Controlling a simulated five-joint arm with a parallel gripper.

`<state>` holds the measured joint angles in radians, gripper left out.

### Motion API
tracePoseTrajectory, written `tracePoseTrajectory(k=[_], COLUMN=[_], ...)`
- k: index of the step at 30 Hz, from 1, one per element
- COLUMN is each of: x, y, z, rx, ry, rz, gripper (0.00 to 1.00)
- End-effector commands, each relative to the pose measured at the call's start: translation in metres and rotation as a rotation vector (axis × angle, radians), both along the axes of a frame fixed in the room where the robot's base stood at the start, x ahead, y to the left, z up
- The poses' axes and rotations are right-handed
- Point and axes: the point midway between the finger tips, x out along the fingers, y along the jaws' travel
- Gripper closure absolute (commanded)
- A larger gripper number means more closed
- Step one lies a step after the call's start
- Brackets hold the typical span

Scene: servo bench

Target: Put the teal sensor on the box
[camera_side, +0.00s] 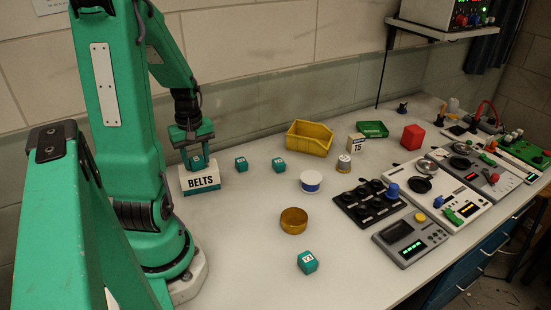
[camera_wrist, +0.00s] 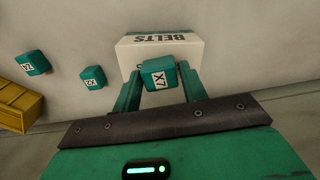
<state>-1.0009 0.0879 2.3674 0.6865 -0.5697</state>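My gripper (camera_side: 197,160) is at the white-and-teal box marked BELTS (camera_side: 202,183), with its fingers pointing down over the top. In the wrist view its two fingers (camera_wrist: 160,85) close on both sides of a teal cube-shaped sensor labelled X7 (camera_wrist: 159,76). The sensor is over the box (camera_wrist: 170,51); I cannot tell whether its underside touches the lid. Other teal cubes lie on the bench: two right of the box (camera_side: 241,164) (camera_side: 278,165), and one near the front (camera_side: 308,262). The wrist view shows two of them at left, labels roughly Z4 (camera_wrist: 33,63) and X2 (camera_wrist: 93,78).
A yellow bin (camera_side: 310,138) stands behind the cubes. A white-blue spool (camera_side: 311,181), a brass-coloured ring (camera_side: 293,221) and a small tin (camera_side: 343,163) stand mid-bench. Instrument panels (camera_side: 411,238) fill the right side. The bench between the box and the ring is clear.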

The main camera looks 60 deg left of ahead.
Motion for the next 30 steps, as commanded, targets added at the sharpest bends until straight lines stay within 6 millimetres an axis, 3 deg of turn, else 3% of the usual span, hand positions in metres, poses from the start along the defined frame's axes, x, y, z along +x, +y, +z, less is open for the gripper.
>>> tracePoseTrajectory(k=[2,17,23,30], x=[0.000,0.000,0.000,0.001], y=[0.000,0.000,0.001,0.001], z=[0.000,0.007,0.024,0.061], rx=[0.000,0.002,0.003,0.005], ry=[0.000,-0.001,-0.002,-0.003], rz=[0.000,0.000,0.000,0.000], gripper=[0.43,0.43,0.43,0.43])
